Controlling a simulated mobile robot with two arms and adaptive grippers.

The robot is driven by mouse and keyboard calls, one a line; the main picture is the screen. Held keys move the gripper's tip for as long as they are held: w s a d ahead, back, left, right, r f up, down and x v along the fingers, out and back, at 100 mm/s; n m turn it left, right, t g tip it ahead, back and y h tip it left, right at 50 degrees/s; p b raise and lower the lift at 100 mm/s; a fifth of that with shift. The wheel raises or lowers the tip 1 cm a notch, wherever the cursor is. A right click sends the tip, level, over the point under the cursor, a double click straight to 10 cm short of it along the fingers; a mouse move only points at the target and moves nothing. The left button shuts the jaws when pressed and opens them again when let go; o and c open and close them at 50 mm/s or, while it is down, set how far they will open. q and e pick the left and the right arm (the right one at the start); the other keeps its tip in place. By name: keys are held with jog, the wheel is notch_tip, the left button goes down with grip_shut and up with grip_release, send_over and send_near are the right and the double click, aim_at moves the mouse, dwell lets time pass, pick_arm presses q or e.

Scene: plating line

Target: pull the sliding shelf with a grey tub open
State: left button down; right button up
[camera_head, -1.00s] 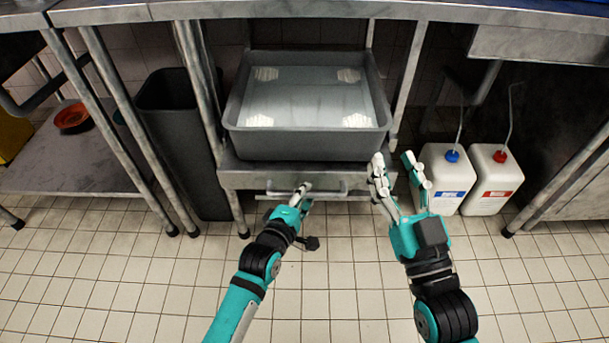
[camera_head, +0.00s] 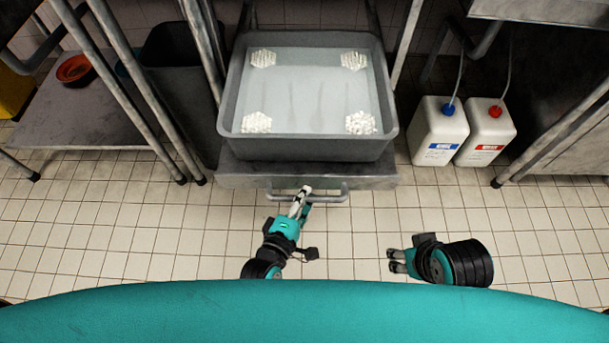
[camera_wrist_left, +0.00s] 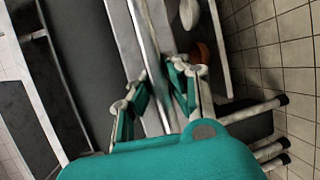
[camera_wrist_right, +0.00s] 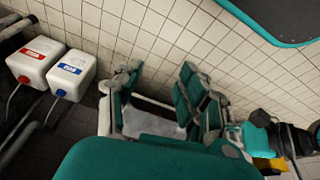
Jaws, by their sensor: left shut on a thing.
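The sliding shelf (camera_head: 235,172) is a metal shelf standing out from under the counter, with a bar handle (camera_head: 338,197) along its front. The grey tub (camera_head: 388,128) sits upright on it, with white clusters near its corners. My left gripper (camera_head: 301,203) is at the handle, shut on its bar. In the left wrist view my left gripper (camera_wrist_left: 160,95) has its fingers on either side of a metal bar. My right gripper (camera_head: 393,260) is open and empty, low over the floor to the right, apart from the shelf. Its spread fingers show in the right wrist view (camera_wrist_right: 160,95).
Two white canisters, one with a blue cap (camera_head: 438,132) and one with a red cap (camera_head: 487,133), stand right of the shelf. A dark bin (camera_head: 175,100) stands left. An orange bowl (camera_head: 75,70) is on a low side shelf (camera_head: 80,115). The tiled floor in front is clear.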

pick_arm(q)
jog(key=shift+s+p, duration=0.9)
jog(key=shift+s, duration=1.95)
pick_arm(e)
jog(key=shift+x, duration=2.55)
jog(key=shift+a, duration=0.1)
pick_arm(q)
jog(key=c, duration=1.2)
grip_release()
jog(key=shift+c, duration=0.2)
jog(key=v, duration=1.2)
